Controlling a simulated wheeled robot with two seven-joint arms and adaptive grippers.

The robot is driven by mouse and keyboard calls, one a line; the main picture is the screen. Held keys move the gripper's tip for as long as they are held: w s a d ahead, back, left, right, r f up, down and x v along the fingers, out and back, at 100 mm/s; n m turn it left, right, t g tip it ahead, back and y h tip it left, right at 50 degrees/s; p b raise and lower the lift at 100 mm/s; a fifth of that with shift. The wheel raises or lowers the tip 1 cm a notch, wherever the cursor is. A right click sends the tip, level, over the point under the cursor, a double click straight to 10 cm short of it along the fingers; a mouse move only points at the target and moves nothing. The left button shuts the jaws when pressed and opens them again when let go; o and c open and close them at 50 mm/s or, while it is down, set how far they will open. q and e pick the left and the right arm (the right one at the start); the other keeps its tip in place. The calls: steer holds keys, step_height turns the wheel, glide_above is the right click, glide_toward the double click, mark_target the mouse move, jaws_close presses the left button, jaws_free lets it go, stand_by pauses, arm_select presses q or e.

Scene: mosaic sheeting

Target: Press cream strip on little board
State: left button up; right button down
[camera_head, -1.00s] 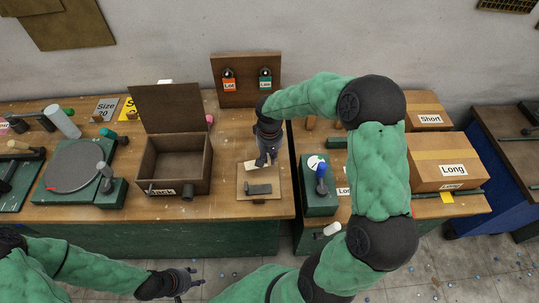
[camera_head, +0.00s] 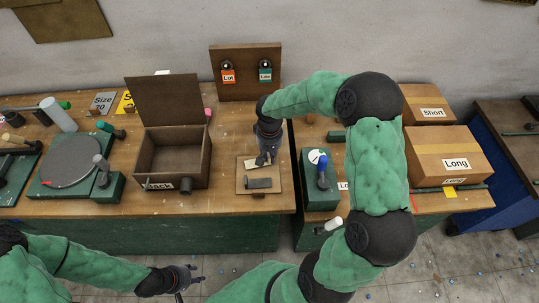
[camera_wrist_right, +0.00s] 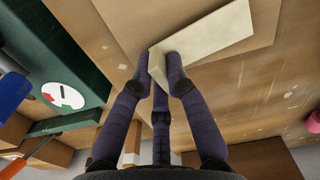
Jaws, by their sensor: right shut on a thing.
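The cream strip (camera_head: 250,164) lies at the far edge of the little board (camera_head: 246,187), a light square on the bench. My right gripper (camera_head: 263,160) reaches down onto the strip from the far right. In the right wrist view, my right gripper (camera_wrist_right: 158,60) has its fingers shut around one end of the cream strip (camera_wrist_right: 212,36). The strip is askew over the little board (camera_wrist_right: 262,24); whether it lies flat there is hard to tell. My left gripper (camera_head: 196,275) is empty and open, low before the bench.
An open brown box (camera_head: 176,167) stands left of the board. A green stand with a blue-handled tool (camera_head: 322,176) is on the right. A hook panel with Lot and Late tags (camera_head: 246,88) stands behind. Cartons (camera_head: 444,160) stand at right.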

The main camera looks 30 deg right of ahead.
steer(key=shift+f, duration=0.15)
steer(key=c, duration=1.2)
jaws_free()
steer(key=shift+o, duration=0.2)
step_height(320, 180, up, 12)
